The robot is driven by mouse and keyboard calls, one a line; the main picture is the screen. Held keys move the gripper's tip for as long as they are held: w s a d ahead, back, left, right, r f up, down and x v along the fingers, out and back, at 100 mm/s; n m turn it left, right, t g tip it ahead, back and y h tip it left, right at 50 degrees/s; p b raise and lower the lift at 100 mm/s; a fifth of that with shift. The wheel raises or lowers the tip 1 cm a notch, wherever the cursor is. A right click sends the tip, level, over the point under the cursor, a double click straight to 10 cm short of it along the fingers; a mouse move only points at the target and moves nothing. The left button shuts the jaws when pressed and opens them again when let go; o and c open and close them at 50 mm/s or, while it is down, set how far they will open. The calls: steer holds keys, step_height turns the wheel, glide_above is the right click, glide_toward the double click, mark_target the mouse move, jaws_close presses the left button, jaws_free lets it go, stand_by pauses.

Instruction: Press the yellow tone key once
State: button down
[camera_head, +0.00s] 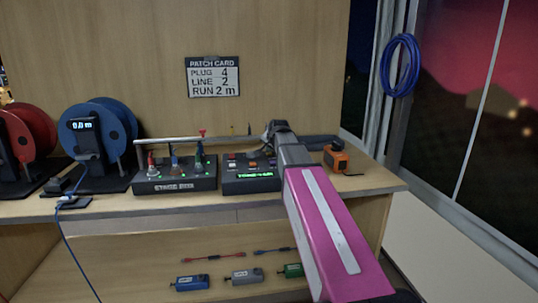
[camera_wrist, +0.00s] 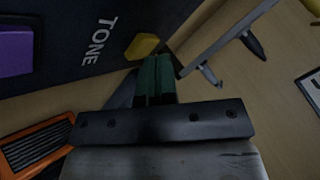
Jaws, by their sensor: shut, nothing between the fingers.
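The yellow tone key (camera_wrist: 143,46) shows in the wrist view, at the edge of a dark panel (camera_wrist: 75,40) marked TONE. My gripper (camera_wrist: 155,62) has its dark green fingers shut together with nothing between them. The fingertips are close beside the yellow key, just below and right of it in the picture; I cannot tell whether they touch it. In the head view my magenta arm reaches over the bench, and the fingertips and the yellow key cannot be made out there.
A purple key (camera_wrist: 15,50) is on the same panel. An orange device (camera_head: 336,159) stands right of my arm. A box with a green display (camera_head: 250,177) and a lever box (camera_head: 176,174) stand left. Cable reels (camera_head: 98,135) are farther left. A patch card (camera_head: 213,77) hangs behind.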

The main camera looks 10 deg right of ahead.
mark_target(270, 153)
steer(key=shift+r, duration=0.6)
steer(key=shift+r, duration=0.15)
steer(key=shift+r, duration=2.4)
